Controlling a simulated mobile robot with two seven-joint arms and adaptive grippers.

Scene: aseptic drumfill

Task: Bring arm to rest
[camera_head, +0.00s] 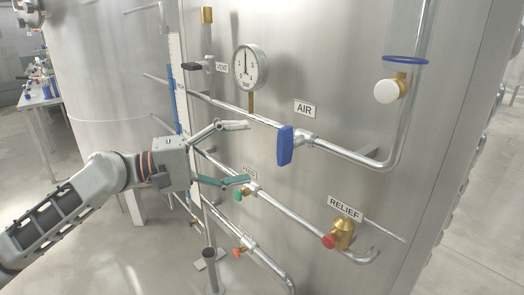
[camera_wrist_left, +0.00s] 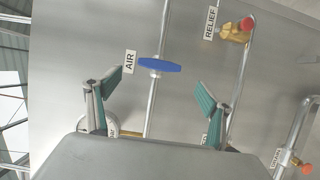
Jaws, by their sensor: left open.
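My left gripper (camera_head: 240,153) reaches in from the left in the head view. Its two fingers are spread wide with nothing between them, in front of the steel tank's pipes. In the left wrist view the open fingers (camera_wrist_left: 158,88) frame the AIR pipe, with the blue AIR valve handle (camera_wrist_left: 160,65) beyond them. In the head view that blue handle (camera_head: 285,146) stands across its pipe, to the right of the fingertips and apart from them. The lower finger partly covers the label above the green-handled valve (camera_head: 240,194). My right gripper is in neither view.
Around the gripper are a pressure gauge (camera_head: 250,66), a black VENT handle (camera_head: 192,66), a brass RELIEF valve (camera_head: 343,234) with a red end, an orange-handled valve (camera_head: 239,252) and a white round knob (camera_head: 387,91). A table (camera_head: 40,98) stands far left. Floor at lower left is open.

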